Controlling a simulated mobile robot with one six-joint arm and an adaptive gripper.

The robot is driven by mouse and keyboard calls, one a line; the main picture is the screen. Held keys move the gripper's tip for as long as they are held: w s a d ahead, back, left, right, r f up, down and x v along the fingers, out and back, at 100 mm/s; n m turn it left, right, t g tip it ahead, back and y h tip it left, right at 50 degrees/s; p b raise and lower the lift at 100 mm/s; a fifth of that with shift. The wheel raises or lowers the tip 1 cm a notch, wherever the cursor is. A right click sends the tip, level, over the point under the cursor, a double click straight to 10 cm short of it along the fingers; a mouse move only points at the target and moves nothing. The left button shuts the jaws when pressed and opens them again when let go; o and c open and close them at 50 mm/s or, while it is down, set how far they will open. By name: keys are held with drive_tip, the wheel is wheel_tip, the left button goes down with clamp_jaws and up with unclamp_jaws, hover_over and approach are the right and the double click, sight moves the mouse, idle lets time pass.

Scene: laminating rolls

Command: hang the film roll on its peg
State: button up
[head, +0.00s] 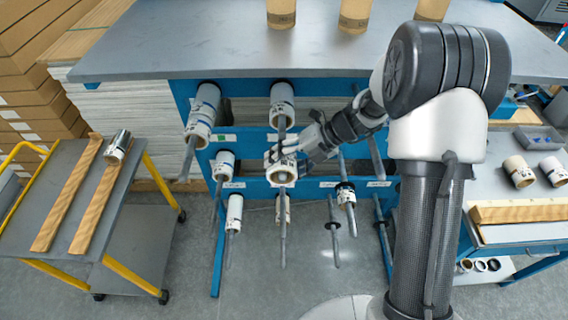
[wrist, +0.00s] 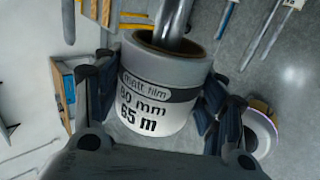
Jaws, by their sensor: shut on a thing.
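The film roll (head: 284,172) is white with a dark band and is marked "matt film 80 mm 65 m" in the wrist view (wrist: 155,97). My gripper (head: 283,154) is shut on it, with dark fingers on both sides of the roll in the wrist view (wrist: 155,105). The roll is at the middle peg of the blue rack's second row. A grey metal peg (wrist: 174,22) runs into the brown core in the wrist view, and the peg (head: 283,225) sticks out in front of the roll in the head view. How far on the roll sits is hidden.
Other rolls hang on neighbouring pegs, at upper left (head: 203,112), above (head: 282,103) and at left (head: 223,166). Long pegs jut forward around my gripper. A yellow-handled cart (head: 130,225) stands left, a side table (head: 515,230) right. A grey worktop (head: 200,50) lies above.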

drive_tip(key=o, duration=1.2)
drive_tip(key=shift+o, duration=0.2)
drive_tip(key=v, duration=0.2)
drive_tip(key=shift+w+d+r, duration=0.1)
drive_tip(key=shift+d+r, duration=0.2)
drive_tip(key=d, duration=1.2)
drive_tip(key=shift+s, duration=0.3)
drive_tip(key=shift+s, duration=0.1)
